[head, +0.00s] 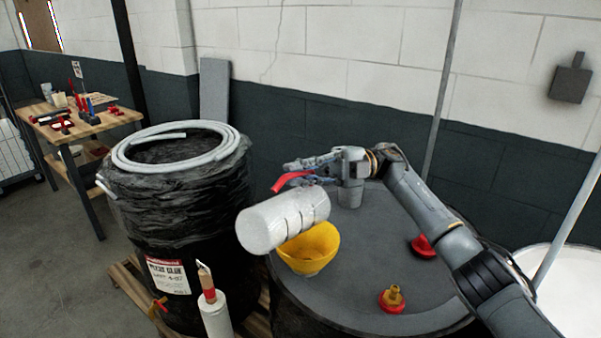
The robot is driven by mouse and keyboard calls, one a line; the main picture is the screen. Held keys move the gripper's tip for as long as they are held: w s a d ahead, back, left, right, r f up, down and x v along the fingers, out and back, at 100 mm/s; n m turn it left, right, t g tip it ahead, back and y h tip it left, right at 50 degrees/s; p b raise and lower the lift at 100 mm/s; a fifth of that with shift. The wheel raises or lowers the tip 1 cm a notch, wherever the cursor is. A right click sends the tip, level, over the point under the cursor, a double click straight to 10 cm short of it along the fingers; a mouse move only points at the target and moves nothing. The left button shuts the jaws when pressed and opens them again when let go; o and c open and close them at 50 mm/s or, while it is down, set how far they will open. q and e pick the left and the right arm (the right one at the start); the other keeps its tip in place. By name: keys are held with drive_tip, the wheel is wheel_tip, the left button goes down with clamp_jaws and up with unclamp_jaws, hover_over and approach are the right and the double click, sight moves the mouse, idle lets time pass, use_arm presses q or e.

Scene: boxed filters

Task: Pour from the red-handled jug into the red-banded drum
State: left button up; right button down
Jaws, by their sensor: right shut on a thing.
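The white jug (283,222) with a red handle (291,180) lies nearly on its side in the air, its pale flat end toward the lower left. My right gripper (309,172) is shut on the red handle, above and behind the jug body. A yellow funnel (319,251) stands on the grey top of the right drum (365,280), partly behind and below the jug. I cannot see any liquid stream or the jug's mouth clearly. No red band shows on this drum's visible part. My left gripper is not in view.
A black-wrapped drum (220,225) with a red-striped label and coiled grey hose (225,140) stands left on a pallet. A red cap (421,244) and a red-and-brass fitting (392,299) lie on the right drum's top. A white bottle (217,318) is in front.

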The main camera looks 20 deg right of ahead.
drive_tip(key=shift+w+d+r+m+y+b, duration=0.15)
drive_tip(key=shift+w+d+m+y+b, duration=0.5)
drive_tip(key=shift+w+d+y, duration=0.3)
idle(1.7)
drive_tip(key=shift+w+d+m+y+b, duration=0.15)
drive_tip(key=shift+d+m+y+b, duration=0.1)
drive_tip(key=shift+d+y+b, duration=0.2)
idle(0.6)
drive_tip(key=shift+w+d, duration=0.15)
drive_tip(key=shift+d, duration=0.05)
idle(3.8)
